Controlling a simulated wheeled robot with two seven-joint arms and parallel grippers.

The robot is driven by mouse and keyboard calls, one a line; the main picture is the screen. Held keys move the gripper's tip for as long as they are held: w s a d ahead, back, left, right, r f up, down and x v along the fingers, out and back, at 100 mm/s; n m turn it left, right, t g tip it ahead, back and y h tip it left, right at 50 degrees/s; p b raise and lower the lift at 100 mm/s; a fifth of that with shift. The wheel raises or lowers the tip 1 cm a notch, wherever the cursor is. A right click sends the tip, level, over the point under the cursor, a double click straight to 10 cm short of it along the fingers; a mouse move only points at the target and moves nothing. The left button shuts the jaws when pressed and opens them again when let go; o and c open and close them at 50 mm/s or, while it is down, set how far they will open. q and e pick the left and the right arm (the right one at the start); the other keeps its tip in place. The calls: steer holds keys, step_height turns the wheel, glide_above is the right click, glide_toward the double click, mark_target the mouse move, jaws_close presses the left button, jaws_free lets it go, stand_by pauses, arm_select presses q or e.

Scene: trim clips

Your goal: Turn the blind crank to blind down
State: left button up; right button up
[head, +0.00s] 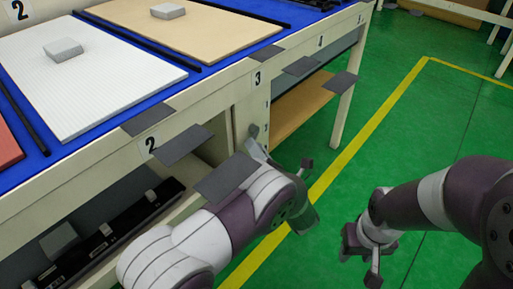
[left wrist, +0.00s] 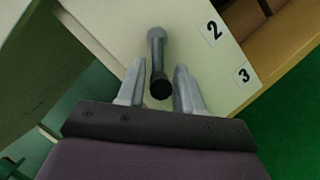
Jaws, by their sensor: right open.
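The blind crank (left wrist: 158,65) shows in the left wrist view as a dark grey arm with a round black knob, against a cream panel. Its knob lies between the two light grey fingers of my left gripper (left wrist: 160,92), with a gap on each side. In the head view my left gripper (head: 257,147) is at the cream bench post, low below the bench edge. My arm hides most of the crank there, and I cannot make it out surely. My right gripper (head: 362,258) is open and empty over the green floor. I cannot identify the blind.
The long bench has a blue top (head: 205,72) with a white ribbed board (head: 105,90) and a tan board (head: 195,30). Grey flaps (head: 185,145) stick out from its front edge. A lower shelf holds a black rail (head: 120,225).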

arm_select(q)
jaws_close()
steer(key=shift+r, duration=0.1)
steer(key=shift+s+r+m+p, duration=0.1)
steer(key=shift+r+m+p, duration=0.1)
steer(key=shift+m+p, duration=0.4)
steer(key=m+p, duration=0.1)
steer(key=p, duration=0.1)
steer(key=r+m+h+p, duration=0.1)
steer(key=p, duration=0.1)
steer(key=m+h+p, duration=0.1)
steer(key=m, duration=0.1)
steer(key=shift+s+a+r+g+p, duration=0.25)
steer(key=shift+s+a+g+p, duration=0.05)
steer(key=shift+s+p, duration=0.1)
steer(key=shift+a+r+m+g+h+p, duration=0.1)
steer(key=shift+m+g+h+p, duration=0.25)
steer(key=shift+m+p, duration=0.85)
